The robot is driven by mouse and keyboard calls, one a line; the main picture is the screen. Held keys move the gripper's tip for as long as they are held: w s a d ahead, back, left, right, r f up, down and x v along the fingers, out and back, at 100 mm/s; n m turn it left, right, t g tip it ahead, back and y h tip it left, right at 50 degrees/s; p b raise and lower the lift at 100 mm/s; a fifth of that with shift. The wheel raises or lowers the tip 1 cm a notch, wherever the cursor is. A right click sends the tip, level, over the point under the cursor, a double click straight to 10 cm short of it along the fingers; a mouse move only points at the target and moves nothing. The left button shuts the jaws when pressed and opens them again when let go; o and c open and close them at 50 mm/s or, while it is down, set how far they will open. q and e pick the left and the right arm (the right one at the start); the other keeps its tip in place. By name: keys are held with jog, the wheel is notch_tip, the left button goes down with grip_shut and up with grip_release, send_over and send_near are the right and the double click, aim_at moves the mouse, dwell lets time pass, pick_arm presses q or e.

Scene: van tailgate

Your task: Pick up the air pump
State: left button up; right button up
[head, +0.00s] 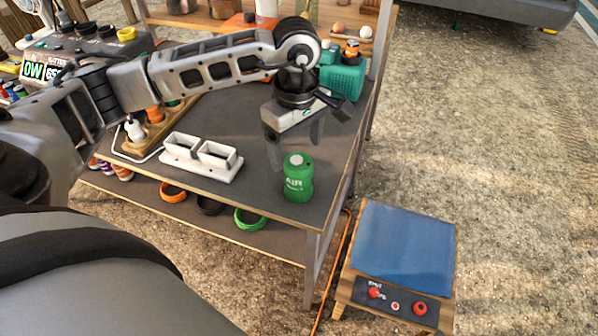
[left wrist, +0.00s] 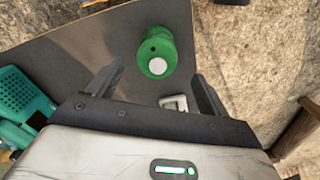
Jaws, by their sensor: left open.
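The air pump is a green cylinder (head: 298,178) with "AIR" lettering and a pale round top. It stands upright near the front right corner of the grey table. In the left wrist view the pump (left wrist: 157,50) shows from above, beyond and between my two fingers. My left gripper (head: 296,152) is above and just behind the pump in the head view. In the left wrist view its fingers (left wrist: 160,88) are apart with nothing between them. The pump looks free of the fingers. My right gripper is not in view.
A white two-slot holder (head: 203,155) sits left of the pump. A teal box (head: 345,78) stands at the table's back right. Rings, including a green one (head: 250,220), lie on the lower shelf. A blue-topped stand (head: 405,245) with red buttons is at the right.

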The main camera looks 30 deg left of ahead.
aim_at(299, 161)
pick_arm(q)
notch_tip(299, 161, down, 9)
jog(key=shift+w+d+r+p, duration=0.1)
jog(key=shift+w+p, duration=0.05)
jog(key=shift+p, duration=0.3)
jog(key=c, duration=1.3)
jog(key=shift+o, duration=0.2)
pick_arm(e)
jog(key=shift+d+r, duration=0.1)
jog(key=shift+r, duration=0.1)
pick_arm(q)
jog(key=shift+w+r, duration=0.1)
jog(key=shift+r, duration=0.5)
jog(key=w+d+r+b, duration=0.2)
jog(key=d+r, duration=0.9)
jog(key=d, duration=0.2)
jog(key=shift+w+d+r+b, duration=0.25)
jog(key=shift+d+r+b, duration=0.15)
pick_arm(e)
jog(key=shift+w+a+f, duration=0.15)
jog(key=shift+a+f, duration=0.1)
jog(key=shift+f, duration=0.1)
